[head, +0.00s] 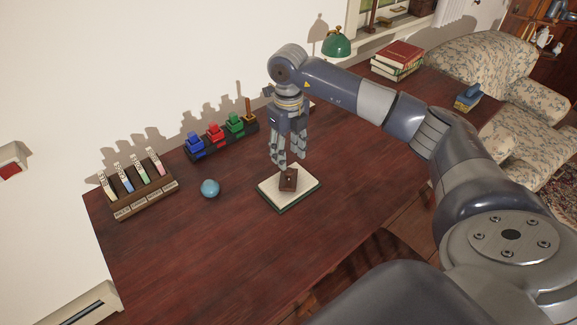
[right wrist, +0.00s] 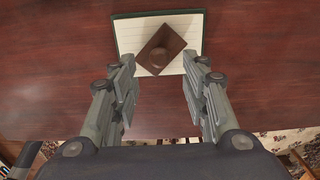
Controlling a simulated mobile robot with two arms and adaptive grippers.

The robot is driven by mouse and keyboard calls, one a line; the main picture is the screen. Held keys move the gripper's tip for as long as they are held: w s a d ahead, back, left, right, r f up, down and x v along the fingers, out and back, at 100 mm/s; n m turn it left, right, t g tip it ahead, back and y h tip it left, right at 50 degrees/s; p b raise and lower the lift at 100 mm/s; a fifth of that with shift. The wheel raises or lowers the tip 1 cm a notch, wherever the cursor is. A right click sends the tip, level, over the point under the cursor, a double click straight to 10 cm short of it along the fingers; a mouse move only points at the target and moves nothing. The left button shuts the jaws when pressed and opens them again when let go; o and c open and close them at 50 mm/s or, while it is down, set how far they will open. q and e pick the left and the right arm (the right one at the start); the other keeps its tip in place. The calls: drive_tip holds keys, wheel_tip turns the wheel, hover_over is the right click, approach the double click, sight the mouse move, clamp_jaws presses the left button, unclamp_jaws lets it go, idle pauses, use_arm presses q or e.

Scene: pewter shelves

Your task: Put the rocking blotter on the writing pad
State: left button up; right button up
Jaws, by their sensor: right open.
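The rocking blotter (head: 288,181) is a small brown block with a knob. It rests on the writing pad (head: 300,196), a cream pad with a dark green edge lying on the desk. In the right wrist view the blotter (right wrist: 161,50) sits turned at an angle on the lined pad (right wrist: 128,25). My right gripper (head: 287,163) is open and empty, pointing down just above the blotter. In the right wrist view its fingers (right wrist: 160,75) are spread apart with the blotter beyond them. My left gripper is in neither view.
A blue ball (head: 210,188) and a wooden rack of coloured tabs (head: 145,195) stand left of the pad. A dark stand with blue, red and green pieces (head: 222,138) is behind. Books (head: 398,60) and a blue blotter-like object (head: 468,97) lie right. The desk front is clear.

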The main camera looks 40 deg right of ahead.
sight(288, 169)
wheel_tip(288, 169, up, 5)
drive_tip(key=shift+r, duration=0.1)
idle(0.6)
